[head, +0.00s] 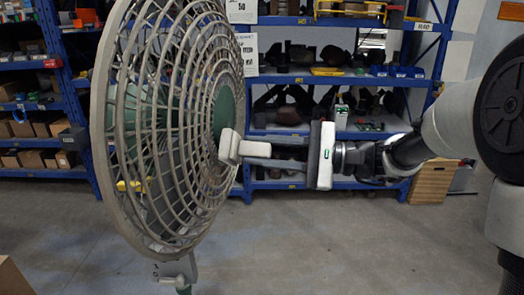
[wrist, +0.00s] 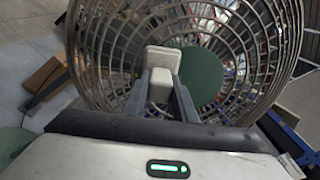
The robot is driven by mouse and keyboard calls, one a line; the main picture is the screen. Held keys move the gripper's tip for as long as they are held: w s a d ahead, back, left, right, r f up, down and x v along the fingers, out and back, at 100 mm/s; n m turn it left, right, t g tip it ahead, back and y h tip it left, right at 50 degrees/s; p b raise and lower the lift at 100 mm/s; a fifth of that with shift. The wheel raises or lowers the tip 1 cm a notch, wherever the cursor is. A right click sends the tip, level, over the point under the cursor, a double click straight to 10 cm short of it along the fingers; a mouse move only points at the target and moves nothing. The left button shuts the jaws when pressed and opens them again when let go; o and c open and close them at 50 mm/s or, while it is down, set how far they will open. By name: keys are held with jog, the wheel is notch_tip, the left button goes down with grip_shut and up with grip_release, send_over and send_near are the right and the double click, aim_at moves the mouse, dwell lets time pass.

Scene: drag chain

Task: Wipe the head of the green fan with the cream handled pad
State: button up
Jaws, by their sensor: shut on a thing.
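The green fan's head (head: 170,120) is a round beige wire cage at the left of the head view, with green parts inside. It fills the upper part of the wrist view, where a green disc (wrist: 203,78) shows at the cage's middle. My gripper (head: 270,150) points left at the cage. It is shut on the cream handled pad (head: 230,148), which also shows between the fingers in the wrist view (wrist: 161,78). The pad's face is at the right side of the cage, near its middle. I cannot tell whether it touches the wires.
The fan's stand (head: 178,272) shows below the cage. Blue shelves (head: 300,78) with boxes and parts stand behind. A wooden crate (head: 432,180) is on the floor at the right. The grey floor (head: 320,240) below my arm is clear.

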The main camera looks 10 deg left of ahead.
jog(key=shift+a, duration=0.8)
jog(key=shift+w+p, duration=0.45)
jog(key=shift+w, duration=1.5)
jog(key=shift+w+p, duration=0.5)
jog(key=shift+w, duration=1.55)
jog(key=shift+s+b, duration=1.05)
jog(key=shift+s, duration=3.05)
jog(key=d, duration=0.6)
jog(key=shift+w+p, duration=0.25)
jog(key=shift+p, duration=0.05)
jog(key=shift+d, duration=0.1)
